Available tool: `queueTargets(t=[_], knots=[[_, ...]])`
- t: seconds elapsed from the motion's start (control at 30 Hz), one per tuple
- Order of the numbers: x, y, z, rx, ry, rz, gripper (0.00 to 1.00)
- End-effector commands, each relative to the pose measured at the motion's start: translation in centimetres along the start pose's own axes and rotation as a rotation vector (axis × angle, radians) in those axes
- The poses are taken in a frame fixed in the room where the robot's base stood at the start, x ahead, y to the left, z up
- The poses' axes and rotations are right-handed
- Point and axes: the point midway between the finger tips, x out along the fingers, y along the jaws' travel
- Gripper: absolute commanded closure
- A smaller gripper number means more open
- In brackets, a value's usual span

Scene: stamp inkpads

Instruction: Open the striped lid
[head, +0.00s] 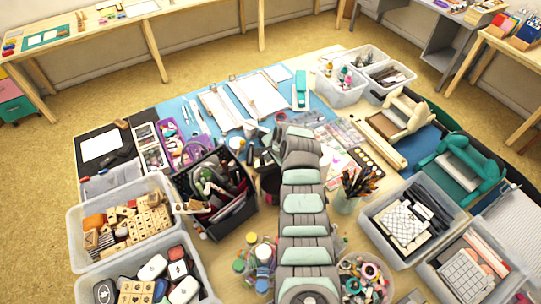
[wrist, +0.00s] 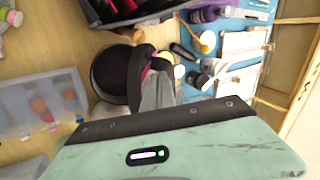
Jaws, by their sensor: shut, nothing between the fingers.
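I cannot pick out a striped lid with certainty in either view. The likeliest group is the stamp inkpads with pale and dark lids (head: 152,267) in the clear bin at the lower left of the head view; their markings are too small to read. My gripper (wrist: 150,62) is shut and empty in the wrist view, above the table beside a round black container (wrist: 108,72). In the head view my arm reaches up the middle over the crowded table, and its links hide much of what lies beneath. My gripper is well away from the inkpad bin.
A clear bin of wooden stamps (head: 126,232) stands at the left, with a black box of tools (head: 238,214) beside it. A cup of pencils (head: 345,200) and a teal press (head: 462,165) are at the right. Free table room is scant.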

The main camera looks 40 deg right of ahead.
Motion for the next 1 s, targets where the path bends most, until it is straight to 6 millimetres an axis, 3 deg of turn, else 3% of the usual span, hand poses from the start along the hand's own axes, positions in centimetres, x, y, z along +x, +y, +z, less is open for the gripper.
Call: queueTargets(t=[0.6, 1.0], knots=[[0.8, 0.1, 0.1, -0.002, -0.002, 0.004, 1.0], [0.8, -0.9, 0.0, -0.003, 0.0, 0.001, 1.0]])
